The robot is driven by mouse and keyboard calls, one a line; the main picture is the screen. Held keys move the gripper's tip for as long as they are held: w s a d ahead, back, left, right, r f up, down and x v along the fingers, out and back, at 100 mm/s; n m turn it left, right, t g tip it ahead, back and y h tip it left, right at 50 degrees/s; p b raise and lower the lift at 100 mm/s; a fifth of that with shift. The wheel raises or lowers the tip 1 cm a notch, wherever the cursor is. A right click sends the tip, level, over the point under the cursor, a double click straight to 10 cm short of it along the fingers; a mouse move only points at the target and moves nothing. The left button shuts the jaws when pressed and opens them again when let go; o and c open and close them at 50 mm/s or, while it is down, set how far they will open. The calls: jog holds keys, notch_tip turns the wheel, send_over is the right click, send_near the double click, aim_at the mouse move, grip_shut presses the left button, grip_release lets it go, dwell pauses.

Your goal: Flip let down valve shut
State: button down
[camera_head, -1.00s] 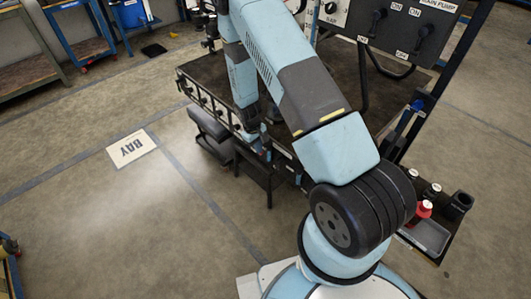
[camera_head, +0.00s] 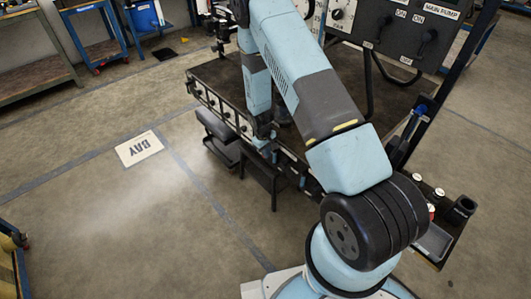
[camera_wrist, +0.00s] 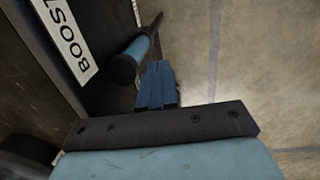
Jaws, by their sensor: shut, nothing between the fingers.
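In the wrist view, my gripper (camera_wrist: 158,68) shows two blue fingers together, shut and empty. Just left of the fingertips is a lever-like handle (camera_wrist: 133,58) with a black round end and a blue sleeve. It stands out from a dark panel (camera_wrist: 98,88). Whether the fingers touch it I cannot tell. A white label (camera_wrist: 66,38) reading "BOOST" is on that panel, its end cut off. No let down label is readable, so I cannot tell whether this handle is the let down valve. In the head view, my arm reaches down at the bench's front edge; the fingers are not clear.
The dark bench (camera_head: 213,75) has a row of small fittings along its front edge. A control panel (camera_head: 400,35) with black levers and a "MAIN PUMP" label stands at its back. A tray (camera_head: 436,240) with bottles is at right.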

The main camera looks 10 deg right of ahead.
jog(key=shift+r, duration=0.1)
jog(key=s+r, duration=0.3)
jog(key=r, duration=1)
jog(key=shift+s, duration=0.3)
jog(key=shift+r, duration=0.1)
